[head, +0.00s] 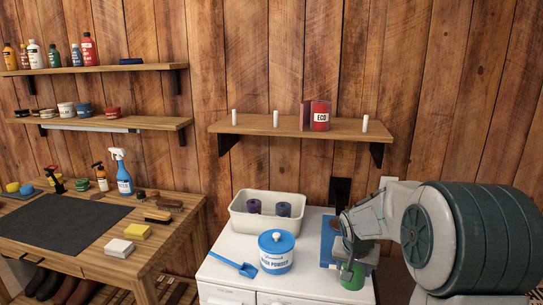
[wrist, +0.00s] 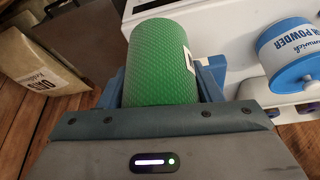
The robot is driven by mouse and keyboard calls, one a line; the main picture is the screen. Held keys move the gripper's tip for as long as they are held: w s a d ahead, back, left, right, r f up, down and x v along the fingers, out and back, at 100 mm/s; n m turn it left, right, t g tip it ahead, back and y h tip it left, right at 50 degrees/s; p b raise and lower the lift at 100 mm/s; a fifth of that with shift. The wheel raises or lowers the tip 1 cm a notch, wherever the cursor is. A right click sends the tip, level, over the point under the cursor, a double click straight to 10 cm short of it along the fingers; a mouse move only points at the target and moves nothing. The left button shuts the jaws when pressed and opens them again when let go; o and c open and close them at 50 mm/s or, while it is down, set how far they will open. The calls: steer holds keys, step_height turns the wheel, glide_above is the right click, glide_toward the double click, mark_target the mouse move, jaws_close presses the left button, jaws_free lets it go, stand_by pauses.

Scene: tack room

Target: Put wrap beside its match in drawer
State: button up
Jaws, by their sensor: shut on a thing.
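A green textured wrap roll (wrist: 162,65) with a small white label at its right edge is between the blue fingers of my gripper (wrist: 163,88), which is shut on it. In the head view the green wrap (head: 351,277) shows below my gripper (head: 350,262), at the front right of the white cabinet (head: 225,272). Drawer fronts show at the cabinet's lower edge in the head view. I cannot see inside any drawer, and no matching green wrap shows.
A cream bin (head: 242,222) on the cabinet holds two dark rolls. A blue item (head: 328,250) lies near my gripper. A workbench (head: 150,262) is at left; a shelf (head: 270,126) hangs above.

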steer(key=s+a+f+n+y, duration=0.1)
steer(key=s+a+f+n, duration=0.1)
steer(key=f, duration=0.6)
steer(key=s+a+f+n+y, duration=0.1)
steer(key=s+a+f+n, duration=0.1)
steer(key=s+a+f, duration=0.3)
step_height(320, 180, down, 4)
steer(key=shift+f+n+t, duration=0.1)
steer(key=shift+n+t, duration=0.2)
steer(key=shift+s, duration=0.1)
